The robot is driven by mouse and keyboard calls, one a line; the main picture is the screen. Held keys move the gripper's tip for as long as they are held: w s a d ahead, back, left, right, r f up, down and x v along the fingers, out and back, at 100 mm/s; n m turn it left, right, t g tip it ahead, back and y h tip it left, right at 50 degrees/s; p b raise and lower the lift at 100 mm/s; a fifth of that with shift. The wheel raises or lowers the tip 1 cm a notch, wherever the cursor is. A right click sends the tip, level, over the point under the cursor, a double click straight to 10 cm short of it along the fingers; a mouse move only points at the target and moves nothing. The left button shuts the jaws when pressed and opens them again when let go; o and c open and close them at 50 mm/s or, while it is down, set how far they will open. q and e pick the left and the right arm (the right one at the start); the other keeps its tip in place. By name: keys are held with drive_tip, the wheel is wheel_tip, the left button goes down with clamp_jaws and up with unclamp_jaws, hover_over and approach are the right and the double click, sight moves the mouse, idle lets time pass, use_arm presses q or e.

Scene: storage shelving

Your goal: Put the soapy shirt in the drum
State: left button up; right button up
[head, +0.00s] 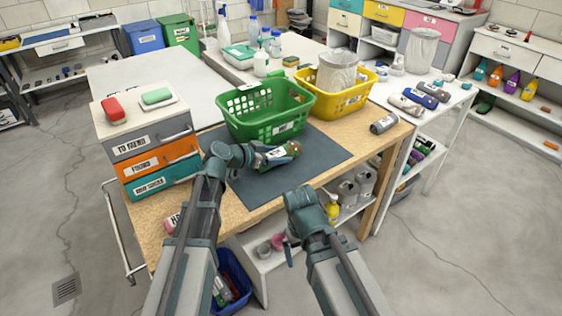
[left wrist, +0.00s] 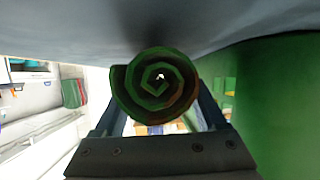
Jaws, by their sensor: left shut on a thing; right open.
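My left gripper (head: 258,158) is shut on a rolled green and brown cloth (head: 281,153) with a white label. The roll is over the dark mat (head: 310,157), just in front of the green basket; I cannot tell whether it touches the mat. In the left wrist view the spiral end of the roll (left wrist: 155,88) shows between the fingers. I cannot read its label, so I cannot tell whether it is the soapy shirt. My right gripper (head: 290,243) is open, low at the table's front edge. I cannot make out which thing is the drum.
A labelled drawer unit (head: 160,165) stands left. A grey roll (head: 384,123) lies at the right. Another pale bin (head: 422,50) stands on the white table.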

use_arm(q)
drive_tip(key=shift+f, duration=0.5)
drive_tip(key=shift+r, duration=0.1)
